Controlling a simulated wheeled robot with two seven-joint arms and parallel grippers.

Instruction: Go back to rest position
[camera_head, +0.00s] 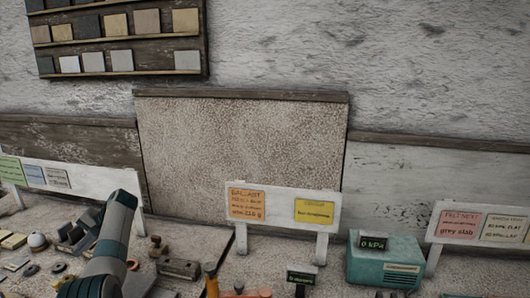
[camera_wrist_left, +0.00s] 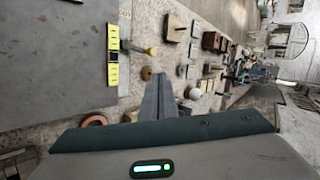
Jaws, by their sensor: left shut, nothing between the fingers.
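My left arm (camera_head: 112,240) rises from the bottom left of the head view, above the cluttered bench; its fingertips are hard to make out there. In the left wrist view my left gripper (camera_wrist_left: 160,80) shows its fingers together, with nothing between them. The fingers hang over the bench, apart from the small items around them. My right gripper is in neither view.
A teal box (camera_head: 385,262) with a 0 kPa display stands at the right of the bench. White label boards (camera_head: 283,207) stand behind the tools. Small blocks and a white sphere (camera_head: 37,241) lie at the left. A sample rack (camera_head: 115,40) hangs on the wall.

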